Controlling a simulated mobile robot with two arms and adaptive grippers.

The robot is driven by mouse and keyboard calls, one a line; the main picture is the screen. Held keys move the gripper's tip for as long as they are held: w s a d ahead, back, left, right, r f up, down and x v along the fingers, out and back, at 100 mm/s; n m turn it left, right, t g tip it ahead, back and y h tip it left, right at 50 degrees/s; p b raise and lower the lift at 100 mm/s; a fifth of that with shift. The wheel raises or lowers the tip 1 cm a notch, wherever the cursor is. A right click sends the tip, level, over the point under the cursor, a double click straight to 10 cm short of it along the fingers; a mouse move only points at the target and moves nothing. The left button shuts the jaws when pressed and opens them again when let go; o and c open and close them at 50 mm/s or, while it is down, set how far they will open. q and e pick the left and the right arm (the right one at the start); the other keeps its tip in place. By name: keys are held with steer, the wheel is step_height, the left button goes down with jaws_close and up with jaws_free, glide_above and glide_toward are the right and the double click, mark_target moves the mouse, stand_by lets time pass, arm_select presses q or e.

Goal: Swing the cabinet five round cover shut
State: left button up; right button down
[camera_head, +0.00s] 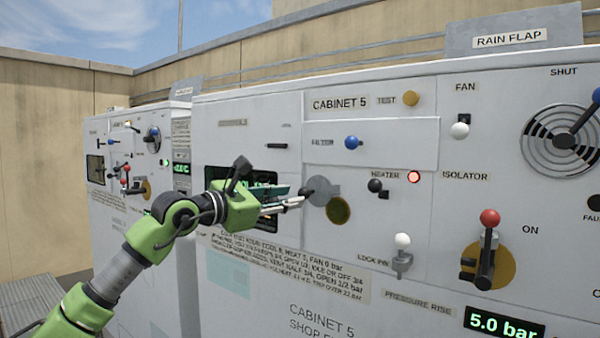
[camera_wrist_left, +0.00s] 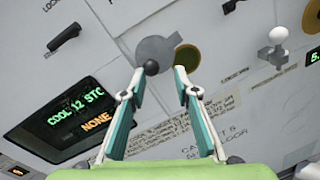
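My left gripper (camera_head: 299,201) is just left of the cover in the head view. Contact is unclear. My right gripper is not in view.
The black heater lever (camera_head: 375,186) is right of the cover, with the white lock pin (camera_head: 402,240) below it. The red-knobbed isolator (camera_head: 489,218) is farther right. A dark display (camera_wrist_left: 75,118) lies left of the fingers in the wrist view.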

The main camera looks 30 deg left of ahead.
mark_target(301, 193)
arm_select(q)
steer(key=p+x, duration=0.1)
steer(key=x, duration=0.1)
steer(key=a+p+x, duration=0.1)
steer(key=x, duration=0.1)
steer(key=p+x, duration=0.1)
steer(key=x, duration=0.2)
steer(key=shift+w+a+p, duration=0.3)
steer(key=shift+p, duration=0.1)
steer(key=shift+w+d, duration=0.2)
steer(key=shift+w, duration=0.1)
steer(key=shift+f, duration=0.1)
steer(key=shift+w+f, duration=0.1)
jaws_close()
